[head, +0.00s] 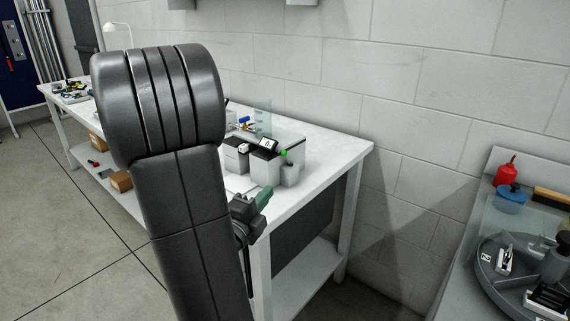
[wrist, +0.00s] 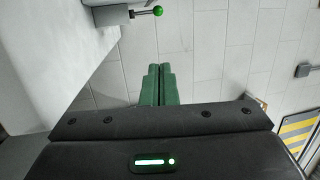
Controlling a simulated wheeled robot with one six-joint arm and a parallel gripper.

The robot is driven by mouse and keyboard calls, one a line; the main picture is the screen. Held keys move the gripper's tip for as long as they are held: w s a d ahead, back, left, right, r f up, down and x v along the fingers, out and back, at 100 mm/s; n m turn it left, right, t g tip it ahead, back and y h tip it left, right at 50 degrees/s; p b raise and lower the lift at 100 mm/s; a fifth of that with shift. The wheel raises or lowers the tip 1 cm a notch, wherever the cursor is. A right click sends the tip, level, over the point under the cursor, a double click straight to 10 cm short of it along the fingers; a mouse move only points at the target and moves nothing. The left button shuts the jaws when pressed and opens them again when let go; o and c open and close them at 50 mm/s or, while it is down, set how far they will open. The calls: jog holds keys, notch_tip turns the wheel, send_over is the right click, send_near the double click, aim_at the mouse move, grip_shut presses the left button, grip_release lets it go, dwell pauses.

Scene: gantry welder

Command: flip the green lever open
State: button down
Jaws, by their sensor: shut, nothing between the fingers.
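The green lever shows as a green ball knob (wrist: 158,11) on a short metal stalk at the top of the wrist view, sticking out from a small mount on a pale surface. In the head view the green knob (head: 284,153) sits at the right end of the grey and white boxes on the bench. My gripper (wrist: 159,70) has green fingers pressed together with nothing between them. In the head view my gripper (head: 264,194) is by the bench's front edge, below and left of the knob and apart from it.
The white workbench (head: 335,155) stands against a block wall. Grey and white boxes (head: 264,167) and a clear panel (head: 263,116) are beside the lever. My arm hides part of the bench. At right, another bench holds a red bottle (head: 505,173) and a round grey tray (head: 487,254).

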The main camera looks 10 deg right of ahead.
aim_at(286, 157)
jog(key=shift+d, duration=0.1)
jog(key=w+a+p+x, duration=0.2)
jog(key=x, duration=1)
jog(key=shift+w, duration=0.25)
jog(key=shift+d+r+p, duration=0.15)
jog(key=shift+d+p, duration=0.05)
jog(key=shift+p, duration=0.15)
jog(key=shift+d+r+g+y+p, duration=0.1)
jog(key=shift+g+y+p, duration=0.2)
jog(key=shift+p, duration=0.05)
